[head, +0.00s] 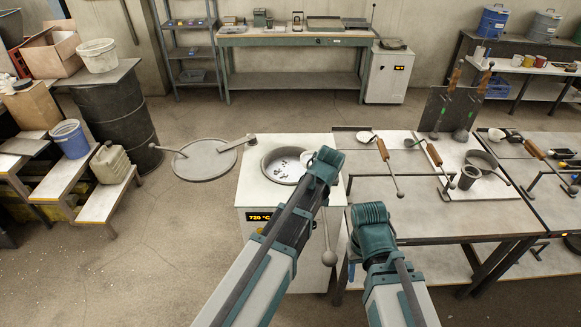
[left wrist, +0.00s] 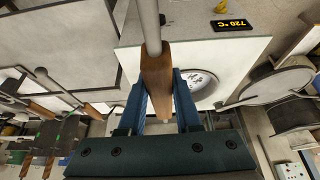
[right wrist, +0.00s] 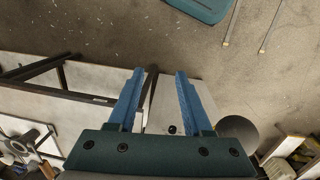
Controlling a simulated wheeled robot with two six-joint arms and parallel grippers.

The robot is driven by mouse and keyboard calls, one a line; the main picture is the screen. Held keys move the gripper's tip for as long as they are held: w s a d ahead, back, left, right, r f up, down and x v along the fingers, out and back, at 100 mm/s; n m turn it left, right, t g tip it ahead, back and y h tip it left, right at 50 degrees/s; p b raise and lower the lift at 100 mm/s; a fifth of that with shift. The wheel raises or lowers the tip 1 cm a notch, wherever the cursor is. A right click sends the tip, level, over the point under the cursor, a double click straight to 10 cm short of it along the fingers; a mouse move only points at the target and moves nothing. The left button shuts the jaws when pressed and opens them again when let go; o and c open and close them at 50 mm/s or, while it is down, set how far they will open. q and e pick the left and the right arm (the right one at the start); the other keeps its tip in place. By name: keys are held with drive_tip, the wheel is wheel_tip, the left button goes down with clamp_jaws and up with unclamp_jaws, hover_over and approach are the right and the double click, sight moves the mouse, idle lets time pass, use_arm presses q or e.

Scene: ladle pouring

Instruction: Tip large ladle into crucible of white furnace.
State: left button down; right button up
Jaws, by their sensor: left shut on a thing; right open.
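The white furnace (head: 290,230) stands in the middle of the head view, its display reading 720 °C. Its open round crucible (head: 281,163) holds several small grey pieces. My left gripper (left wrist: 160,80) is shut on the wooden handle of the large ladle (left wrist: 157,62), whose grey rod runs away from the jaws. In the head view my left wrist (head: 324,165) is over the furnace's right side and hides its jaws. The ladle's rod and rounded end (head: 329,258) hang in front of the furnace. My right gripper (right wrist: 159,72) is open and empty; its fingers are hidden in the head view.
The grey round lid (head: 204,160) lies left of the furnace. A table (head: 450,220) on the right carries other wooden-handled ladles (head: 434,154) and a small grey cup (head: 468,177). Steps with buckets stand at the far left; floor before them is clear.

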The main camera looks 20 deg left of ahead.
use_arm(q)
drive_tip(key=shift+a+f+b, duration=1.15)
drive_tip(key=shift+f+b, duration=2.9)
drive_tip(key=shift+f, duration=0.1)
drive_tip(key=a+h, duration=0.1)
drive_tip(key=h, duration=0.1)
drive_tip(key=s+a+n+t+h+b, duration=0.1)
drive_tip(key=a+h, duration=0.1)
drive_tip(key=s+a+t+h+b, duration=0.1)
drive_tip(key=a, duration=0.1)
drive_tip(key=shift+s+a+r+h, duration=0.15)
drive_tip(key=shift+s+r+h, duration=0.1)
drive_tip(key=shift+r+h, duration=0.15)
